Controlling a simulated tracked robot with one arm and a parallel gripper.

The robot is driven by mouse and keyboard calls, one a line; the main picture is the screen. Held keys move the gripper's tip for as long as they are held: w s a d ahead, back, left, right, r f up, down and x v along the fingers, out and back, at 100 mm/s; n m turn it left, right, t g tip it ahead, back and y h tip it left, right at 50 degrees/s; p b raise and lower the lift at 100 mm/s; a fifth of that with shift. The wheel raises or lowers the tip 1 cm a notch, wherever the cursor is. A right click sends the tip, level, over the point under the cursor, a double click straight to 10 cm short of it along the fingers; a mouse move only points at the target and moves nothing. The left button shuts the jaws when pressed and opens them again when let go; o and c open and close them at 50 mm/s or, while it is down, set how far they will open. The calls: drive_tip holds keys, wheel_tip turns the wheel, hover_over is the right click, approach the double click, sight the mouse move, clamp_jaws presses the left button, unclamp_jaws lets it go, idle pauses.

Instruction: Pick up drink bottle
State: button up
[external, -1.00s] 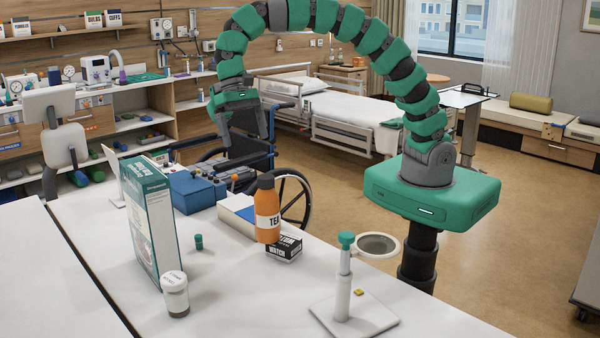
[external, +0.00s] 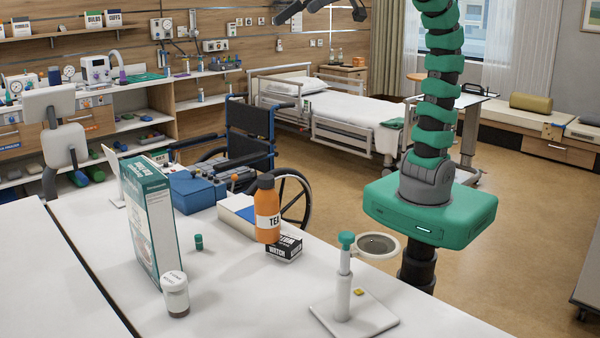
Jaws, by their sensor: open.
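Close to the bottle are a blue-and-white box (external: 236,213) and a stand with a teal top (external: 345,280). A tall book-like box (external: 150,222), a white-capped jar (external: 175,293) and a small green vial (external: 198,242) stand left. The table's front middle is clear.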

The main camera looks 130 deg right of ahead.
drive_tip(key=s+a+r+n+t+b, duration=0.1)
drive_tip(key=s+a+r+n+t, duration=0.2)
drive_tip(key=s+a+r, duration=0.1)
wheel_tip(320, 180, up, 3)
drive_tip(key=shift+s+a+f, duration=0.1)
drive_tip(key=shift+s+a, duration=0.05)
drive_tip(key=shift+s, duration=0.65)
drive_tip(key=c, duration=0.4)
drive_tip(key=shift+w+f, duration=0.1)
